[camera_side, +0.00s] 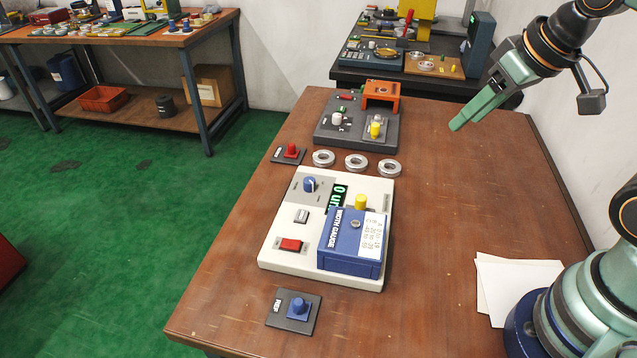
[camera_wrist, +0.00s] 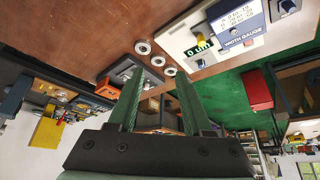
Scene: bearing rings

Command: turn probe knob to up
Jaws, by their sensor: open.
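The white width gauge panel (camera_side: 283,258) lies on the brown table, with a blue box, a green lit display (camera_side: 340,198) and a red switch (camera_side: 290,245). A blue knob (camera_side: 310,184) with a pale pointer sits at its far left corner. I cannot read a probe label, so I cannot tell surely that this is the probe knob. The knob shows small in the wrist view (camera_wrist: 201,63). My gripper (camera_side: 455,126) is high over the right side of the table, well away from the panel. Its two green fingers stand apart and empty in the wrist view (camera_wrist: 158,82).
Three metal rings (camera_side: 356,162) lie behind the panel. A red knob plate (camera_side: 289,155) is beside them, and a blue knob plate (camera_side: 294,311) is in front. A dark fixture with an orange block (camera_side: 382,96) stands farther back. White papers (camera_side: 515,288) lie right; the table's right half is mostly clear.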

